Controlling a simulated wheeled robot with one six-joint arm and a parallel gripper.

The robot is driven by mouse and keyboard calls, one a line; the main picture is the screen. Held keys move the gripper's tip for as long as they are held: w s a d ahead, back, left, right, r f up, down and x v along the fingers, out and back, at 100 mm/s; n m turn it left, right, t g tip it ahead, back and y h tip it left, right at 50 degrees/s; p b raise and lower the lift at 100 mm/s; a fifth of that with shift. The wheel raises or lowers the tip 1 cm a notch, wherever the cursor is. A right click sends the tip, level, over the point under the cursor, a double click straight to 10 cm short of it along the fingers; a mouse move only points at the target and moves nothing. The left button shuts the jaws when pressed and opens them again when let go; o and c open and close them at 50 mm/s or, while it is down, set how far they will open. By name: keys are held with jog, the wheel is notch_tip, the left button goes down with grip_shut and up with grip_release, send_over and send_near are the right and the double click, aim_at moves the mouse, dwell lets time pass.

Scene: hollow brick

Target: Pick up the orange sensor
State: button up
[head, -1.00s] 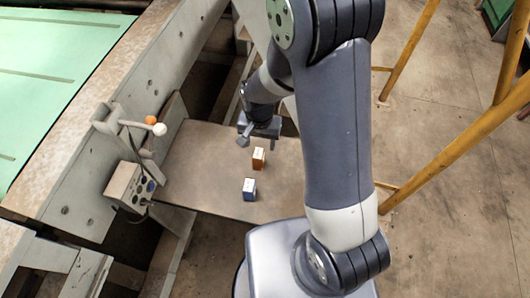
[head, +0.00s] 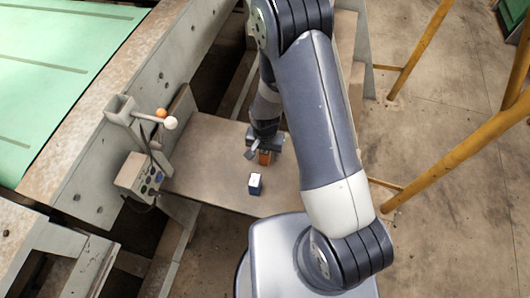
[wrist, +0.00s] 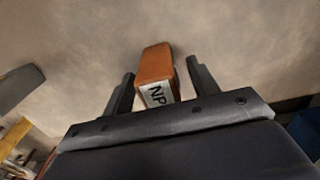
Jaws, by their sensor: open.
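The orange sensor (head: 265,158) is a small orange block on the brown table (head: 215,145). In the head view it is partly hidden by my gripper (head: 264,148). In the wrist view the orange sensor (wrist: 155,72) shows an orange body and a white face lettered "NP". My gripper (wrist: 162,82) is open, with one dark finger on each side of the sensor. Gaps show between the fingers and the sensor, so it is not gripped.
A blue block with a white top (head: 255,183) stands on the table close by. A control box (head: 142,180) with buttons and ball-topped levers is at the table's left. Yellow rails (head: 450,155) stand on the right. The table's left part is bare.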

jog(key=shift+f, duration=0.2)
jog(key=c, duration=1.1)
jog(key=shift+r, duration=0.1)
